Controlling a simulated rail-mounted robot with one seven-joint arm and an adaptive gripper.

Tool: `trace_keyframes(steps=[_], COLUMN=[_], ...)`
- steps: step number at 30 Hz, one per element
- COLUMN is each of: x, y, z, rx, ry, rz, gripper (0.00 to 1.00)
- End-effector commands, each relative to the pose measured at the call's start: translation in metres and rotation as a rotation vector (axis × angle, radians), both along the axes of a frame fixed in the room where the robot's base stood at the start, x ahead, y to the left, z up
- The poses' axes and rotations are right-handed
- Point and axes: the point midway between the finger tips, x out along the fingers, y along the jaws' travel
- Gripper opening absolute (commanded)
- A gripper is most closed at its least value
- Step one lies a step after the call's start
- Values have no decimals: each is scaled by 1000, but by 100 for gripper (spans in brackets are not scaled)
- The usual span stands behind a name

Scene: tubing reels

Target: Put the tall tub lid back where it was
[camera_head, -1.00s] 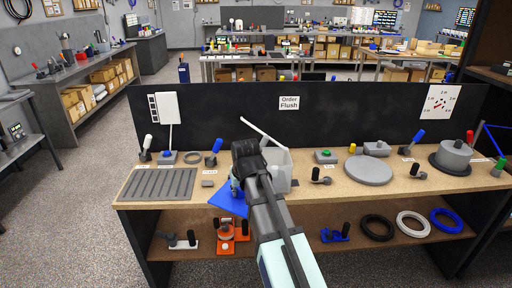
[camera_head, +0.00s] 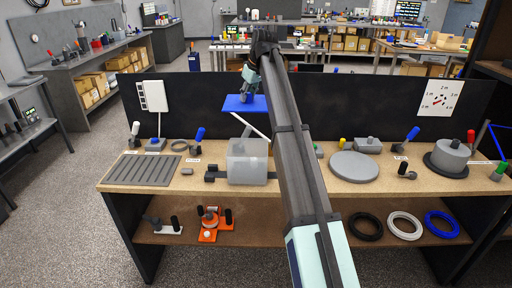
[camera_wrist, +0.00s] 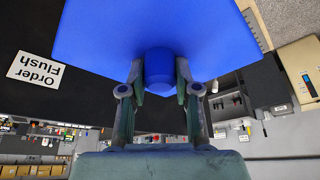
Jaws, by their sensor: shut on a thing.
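A blue flat square lid (camera_head: 243,104) is held up above the bench, in front of the black back panel in the head view. My gripper (camera_wrist: 160,84) is shut on the lid's round blue knob, and the lid fills the upper part of the wrist view (camera_wrist: 165,25). A white rod (camera_head: 250,126) slants down toward the tub's top. The tub does not show clearly in the wrist view.
A black back panel (camera_head: 395,110) runs along the bench's rear. A grey ribbed mat (camera_head: 140,169) lies left of the tub, and a dark valve-like part (camera_head: 218,173) sits close beside it. A round grey plate (camera_head: 354,166) lies to the right. Coiled tubing (camera_head: 401,225) is on the lower shelf.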

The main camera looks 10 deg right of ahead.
Motion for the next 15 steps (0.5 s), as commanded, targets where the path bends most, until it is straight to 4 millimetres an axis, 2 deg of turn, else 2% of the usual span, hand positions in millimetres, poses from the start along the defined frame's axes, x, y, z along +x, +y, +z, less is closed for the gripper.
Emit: trace_keyframes(steps=[5,15], x=[-3,-4], y=[1,1], z=[-27,-108], rx=[0,0], ry=[2,4], rz=[15,13], gripper=[0,0])
